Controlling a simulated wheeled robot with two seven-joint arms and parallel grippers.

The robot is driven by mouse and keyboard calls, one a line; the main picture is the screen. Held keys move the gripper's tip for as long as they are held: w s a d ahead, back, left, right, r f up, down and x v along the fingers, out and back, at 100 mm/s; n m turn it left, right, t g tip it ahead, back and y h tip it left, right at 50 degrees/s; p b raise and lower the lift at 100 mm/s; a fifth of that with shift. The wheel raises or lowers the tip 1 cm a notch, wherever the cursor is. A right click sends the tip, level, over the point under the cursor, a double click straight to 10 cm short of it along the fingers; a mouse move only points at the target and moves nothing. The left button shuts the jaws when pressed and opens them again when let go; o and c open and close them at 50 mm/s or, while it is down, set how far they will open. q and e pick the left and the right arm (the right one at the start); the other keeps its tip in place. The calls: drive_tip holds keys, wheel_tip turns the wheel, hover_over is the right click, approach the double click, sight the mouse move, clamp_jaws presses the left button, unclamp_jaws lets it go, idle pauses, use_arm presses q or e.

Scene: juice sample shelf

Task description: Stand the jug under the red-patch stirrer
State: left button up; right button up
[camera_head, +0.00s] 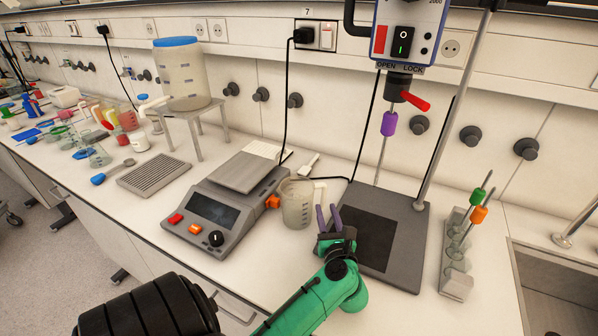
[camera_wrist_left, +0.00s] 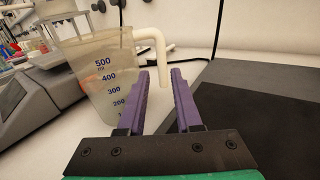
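The clear jug (camera_head: 297,204) with a white handle stands upright on the bench, between the balance and the stirrer's base. In the left wrist view the jug (camera_wrist_left: 104,78) shows blue volume marks, and its handle (camera_wrist_left: 157,50) points toward my fingers. My left gripper (camera_head: 327,208) is open, with purple fingers just right of the jug. The handle's lower end appears between or just beyond the fingertips; I cannot tell which. The stirrer (camera_head: 408,35) has a red patch on its front, a red lever and a purple piece on its shaft. Its dark base plate (camera_head: 402,262) is empty. My right gripper is out of view.
A balance (camera_head: 215,215) stands left of the jug. A rack (camera_head: 455,282) with green and orange-tipped rods stands right of the base plate, before a sink (camera_head: 550,290). The stirrer's upright pole (camera_head: 455,110) rises behind the plate. A black cable crosses behind the jug.

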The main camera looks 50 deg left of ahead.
sight(324, 199)
use_arm(q)
drive_tip(key=shift+w+a+r, duration=0.15)
drive_tip(key=shift+w+a, duration=0.15)
drive_tip(key=shift+w, duration=0.15)
drive_tip(key=p+x, duration=0.2)
drive_tip(key=x, duration=0.3)
drive_tip(key=shift+a+f, duration=0.15)
drive_tip(key=shift+f, duration=0.05)
drive_tip(key=shift+d, duration=0.2)
clamp_jaws()
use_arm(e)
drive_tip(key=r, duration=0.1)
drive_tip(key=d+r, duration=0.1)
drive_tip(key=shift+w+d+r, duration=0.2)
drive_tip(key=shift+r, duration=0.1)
use_arm(q)
drive_tip(key=shift+r, duration=0.1)
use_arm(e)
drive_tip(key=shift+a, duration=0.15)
